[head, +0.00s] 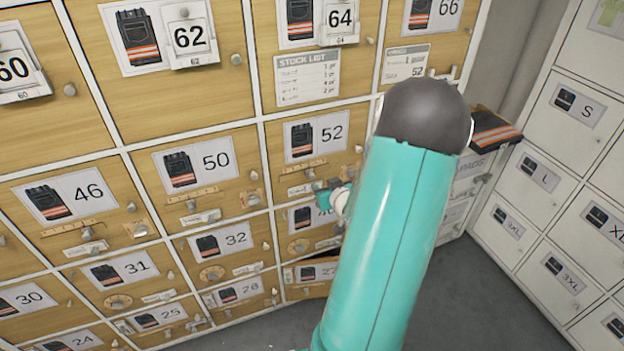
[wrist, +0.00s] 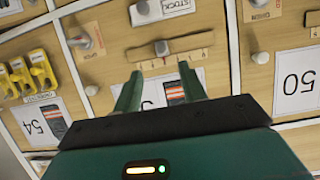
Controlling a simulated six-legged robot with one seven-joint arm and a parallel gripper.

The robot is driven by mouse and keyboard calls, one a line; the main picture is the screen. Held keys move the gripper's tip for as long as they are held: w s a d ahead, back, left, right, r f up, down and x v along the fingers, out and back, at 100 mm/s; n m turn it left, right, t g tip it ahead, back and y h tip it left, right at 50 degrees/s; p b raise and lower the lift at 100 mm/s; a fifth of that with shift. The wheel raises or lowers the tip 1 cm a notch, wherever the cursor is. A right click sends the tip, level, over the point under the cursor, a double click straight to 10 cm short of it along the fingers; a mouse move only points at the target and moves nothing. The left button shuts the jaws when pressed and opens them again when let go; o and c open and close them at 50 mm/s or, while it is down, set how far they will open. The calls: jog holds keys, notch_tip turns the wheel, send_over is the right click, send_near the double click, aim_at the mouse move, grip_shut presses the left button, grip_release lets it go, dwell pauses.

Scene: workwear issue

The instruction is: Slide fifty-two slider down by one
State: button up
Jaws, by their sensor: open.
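The fifty-two door (head: 317,137) is wood-coloured, with a dark trousers picture. Below its label is a wooden slider strip (head: 306,167). In the wrist view, which is turned about upside down, the fifty-two slider (wrist: 162,48) is a grey knob on a light wooden strip with tick marks, left of the strip's middle. My gripper (wrist: 160,84) is open and empty, its two teal fingers pointing at the strip, with the slider ahead between their lines and apart from them. It partly covers the fifty-two label. In the head view my gripper (head: 325,187) is small, below the strip.
Similar doors surround it, including fifty (head: 217,160) with its own slider strip. Round knobs (wrist: 261,57) stick out nearby. A lower drawer (head: 310,291) stands ajar. An open box with trousers (head: 490,130) is at the right, by white lockers (head: 587,110). Grey floor is clear.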

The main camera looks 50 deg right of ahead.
aim_at(312, 177)
jog(key=x, duration=0.8)
jog(key=shift+w+a, duration=0.1)
jog(key=shift+w, duration=0.1)
grip_shut()
